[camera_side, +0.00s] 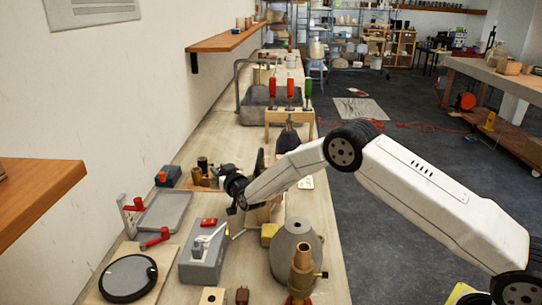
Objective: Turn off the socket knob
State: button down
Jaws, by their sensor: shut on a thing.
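A brass lamp socket (302,262) stands upright at the front of the bench. A small dark knob (324,275) sticks out from its right side. A grey rounded lamp body (290,245) stands just behind the socket. My gripper (233,207) is up and to the left of both, at the end of my white arm, apart from the knob. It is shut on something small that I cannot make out. The jaws are dark and partly hidden by the wrist.
A grey box with a lever (204,250), a round black disc (128,278) and a grey tray (165,212) are on the left. Red- and green-handled tools (290,90) stand in a wooden rack behind. A wooden shelf (40,190) juts out at left.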

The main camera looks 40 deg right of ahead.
jog(key=shift+n+y, duration=0.4)
jog(key=shift+y, duration=0.2)
jog(key=shift+c, duration=2.1)
grip_release()
jog(key=shift+s, duration=0.2)
jog(key=shift+s, duration=1.1)
notch_tip(320, 180, up, 7)
jog(key=shift+s, duration=0.2)
jog(key=shift+s+a, duration=0.1)
